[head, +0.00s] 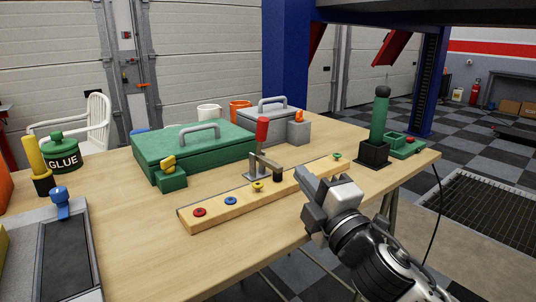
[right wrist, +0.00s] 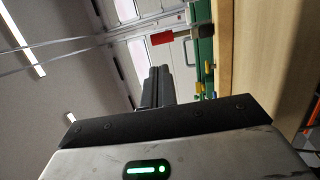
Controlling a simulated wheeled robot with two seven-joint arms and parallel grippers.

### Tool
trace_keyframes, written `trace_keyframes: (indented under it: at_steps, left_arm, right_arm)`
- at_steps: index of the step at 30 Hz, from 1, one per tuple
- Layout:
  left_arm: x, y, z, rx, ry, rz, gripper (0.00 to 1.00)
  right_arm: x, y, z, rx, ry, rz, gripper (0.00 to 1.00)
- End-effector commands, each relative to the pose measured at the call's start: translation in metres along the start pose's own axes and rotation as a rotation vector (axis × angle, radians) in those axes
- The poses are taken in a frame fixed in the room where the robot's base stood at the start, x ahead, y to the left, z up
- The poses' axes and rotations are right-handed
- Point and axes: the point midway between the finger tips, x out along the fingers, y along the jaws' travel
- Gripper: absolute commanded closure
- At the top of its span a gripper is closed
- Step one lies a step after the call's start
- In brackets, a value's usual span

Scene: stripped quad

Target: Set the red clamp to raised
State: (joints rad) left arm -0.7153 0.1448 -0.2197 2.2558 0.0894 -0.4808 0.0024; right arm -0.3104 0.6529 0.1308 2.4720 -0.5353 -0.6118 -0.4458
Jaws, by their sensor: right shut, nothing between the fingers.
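The red clamp's handle (head: 262,130) stands upright in the head view, on a grey metal bracket (head: 257,168) behind the wooden strip. A short metal arm reaches from the bracket to the right over the strip. My right gripper (head: 304,174) is shut and empty, in front and to the right of the clamp, apart from it. In the right wrist view the shut fingers (right wrist: 154,84) show with the red handle (right wrist: 168,38) beyond them, the picture being turned sideways. My left gripper is not in view.
The wooden strip (head: 240,211) carries red, blue, yellow and green buttons. A green lidded box (head: 215,150) and a grey box (head: 277,120) stand behind the clamp. A green post (head: 380,120) in a black base stands at right.

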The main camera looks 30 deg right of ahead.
Motion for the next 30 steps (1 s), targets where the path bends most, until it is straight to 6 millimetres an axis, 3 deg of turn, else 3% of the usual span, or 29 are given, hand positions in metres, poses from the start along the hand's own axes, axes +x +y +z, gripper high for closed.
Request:
trace_keyframes:
  at_steps: [1,16,20,30]
  left_arm:
    - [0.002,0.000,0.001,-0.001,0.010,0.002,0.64]
    - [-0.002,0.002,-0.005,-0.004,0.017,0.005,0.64]
    - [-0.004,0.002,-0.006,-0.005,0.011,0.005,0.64]
    - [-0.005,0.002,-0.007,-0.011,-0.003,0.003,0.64]
  right_arm:
    - [-0.002,-0.007,0.000,0.000,0.000,0.000,1.00]
    - [0.007,-0.004,0.000,0.000,0.000,0.001,1.00]
    - [0.025,-0.002,0.000,0.000,0.000,0.003,1.00]
    - [0.095,-0.002,0.001,0.000,-0.001,0.004,1.00]
